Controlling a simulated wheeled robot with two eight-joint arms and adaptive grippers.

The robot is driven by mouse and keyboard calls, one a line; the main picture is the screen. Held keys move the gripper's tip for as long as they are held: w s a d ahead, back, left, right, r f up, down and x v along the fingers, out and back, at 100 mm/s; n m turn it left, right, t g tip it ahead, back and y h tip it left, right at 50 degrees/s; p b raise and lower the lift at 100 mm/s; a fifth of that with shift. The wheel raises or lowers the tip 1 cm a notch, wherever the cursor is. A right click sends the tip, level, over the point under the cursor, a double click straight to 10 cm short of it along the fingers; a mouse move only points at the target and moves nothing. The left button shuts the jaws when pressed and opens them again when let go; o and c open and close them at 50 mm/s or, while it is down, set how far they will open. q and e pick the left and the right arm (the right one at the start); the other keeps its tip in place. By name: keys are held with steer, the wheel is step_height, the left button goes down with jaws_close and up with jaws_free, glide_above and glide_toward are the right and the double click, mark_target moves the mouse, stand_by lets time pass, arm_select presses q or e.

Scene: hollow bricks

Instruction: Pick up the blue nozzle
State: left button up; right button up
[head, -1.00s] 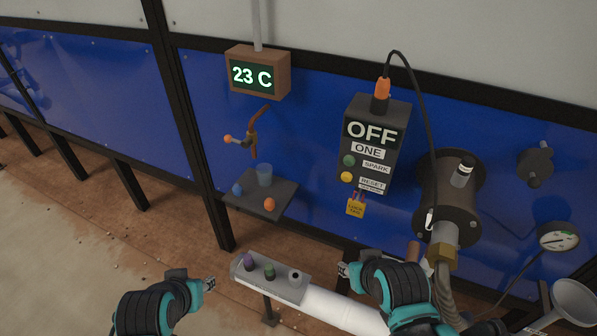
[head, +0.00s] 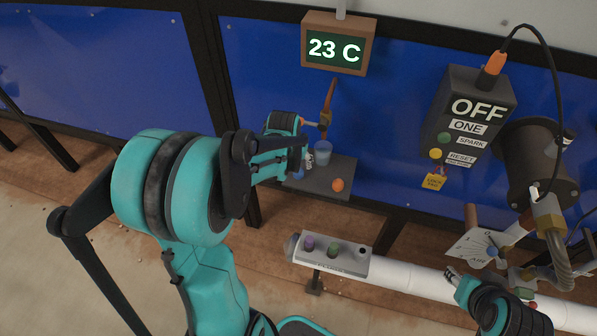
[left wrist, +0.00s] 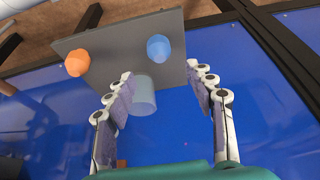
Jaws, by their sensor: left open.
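The blue nozzle (left wrist: 159,48) sits on the small dark shelf (left wrist: 100,42), beside a translucent blue cup (left wrist: 143,97). In the head view the nozzle (head: 298,174) is partly hidden by my left gripper (head: 306,160), which is above the shelf's left side. In the left wrist view my left gripper (left wrist: 158,73) is open and empty. The nozzle appears beyond its fingertips, nearly centred between them, and the cup shows between the fingers. My right gripper (head: 451,274) is low at the right, near the white pipe; its fingers are too small to judge.
An orange nozzle (head: 338,185) sits on the shelf's right part. A copper tap (head: 326,118) hangs above the cup, close to my left gripper. A grey holder (head: 345,264) with purple and green pieces is below. The OFF control box (head: 470,110) is at the right.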

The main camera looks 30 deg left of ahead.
mark_target(298, 169)
arm_select(q)
steer(key=shift+b+x, duration=0.35)
steer(key=shift+x, duration=0.8)
steer(key=shift+w+f+b, duration=0.2)
steer(key=shift+f+b, duration=0.15)
steer(key=shift+f, duration=0.4)
steer(key=b+x, duration=0.1)
steer(key=x, duration=0.2)
steer(key=shift+s+f+b, duration=0.1)
steer(key=shift+f+b, duration=0.25)
steer(key=shift+f, duration=0.2)
steer(key=shift+r, duration=0.15)
steer(key=c, duration=1.3)
